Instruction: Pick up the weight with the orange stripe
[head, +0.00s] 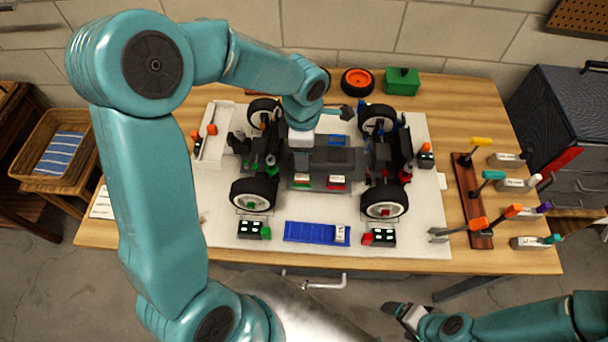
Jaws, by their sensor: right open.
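I cannot make out an orange stripe on any weight in the head view. My right gripper (396,312) is open in front of the table at the bottom, away from the weights.
The white mat (430,215) lies under the car on the wooden table (510,255). An orange-rimmed wheel (357,82) and green box (403,81) are at the back. A tool rack (470,195) stands at the right. Small dark blocks (250,230) flank the blue tray.

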